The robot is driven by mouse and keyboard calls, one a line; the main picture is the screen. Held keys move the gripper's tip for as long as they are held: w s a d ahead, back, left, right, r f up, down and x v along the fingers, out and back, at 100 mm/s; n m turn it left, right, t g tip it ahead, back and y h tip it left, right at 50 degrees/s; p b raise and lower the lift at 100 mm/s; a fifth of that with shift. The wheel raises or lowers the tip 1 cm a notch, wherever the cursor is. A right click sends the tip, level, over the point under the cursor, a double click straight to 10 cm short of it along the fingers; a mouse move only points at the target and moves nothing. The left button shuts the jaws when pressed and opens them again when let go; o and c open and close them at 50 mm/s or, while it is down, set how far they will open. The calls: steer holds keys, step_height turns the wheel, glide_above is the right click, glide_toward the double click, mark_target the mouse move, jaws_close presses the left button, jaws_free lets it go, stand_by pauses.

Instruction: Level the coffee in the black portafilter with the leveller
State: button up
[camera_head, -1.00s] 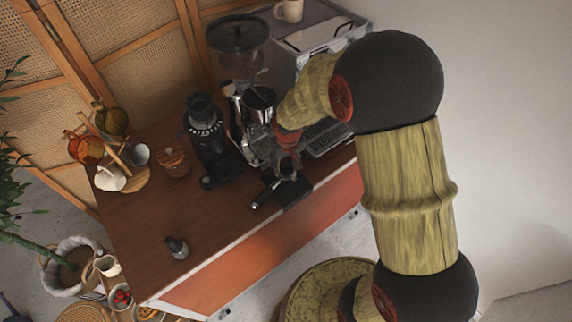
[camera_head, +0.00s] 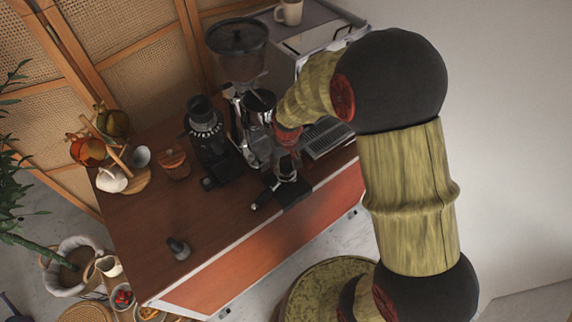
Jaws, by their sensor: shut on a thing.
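The black portafilter (camera_head: 262,200) rests at the front edge of the wooden counter, its dark handle pointing left. Its basket end lies under my gripper and is mostly hidden. A black mat (camera_head: 298,197) lies beneath it, over the counter's edge. My gripper (camera_head: 287,172) points down directly above the basket. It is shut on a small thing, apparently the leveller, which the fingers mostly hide. I cannot tell whether the leveller touches the coffee. The coffee itself is not visible.
A black grinder (camera_head: 207,140) and a larger grinder with a hopper (camera_head: 238,37) stand behind. The espresso machine (camera_head: 325,136) is right of my gripper. A small dark tool (camera_head: 178,248) stands front left. The counter between it and the portafilter is clear.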

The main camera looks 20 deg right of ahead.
steer(key=shift+r, duration=0.55)
steer(key=shift+r+p, duration=1.85)
steer(key=shift+r, duration=0.65)
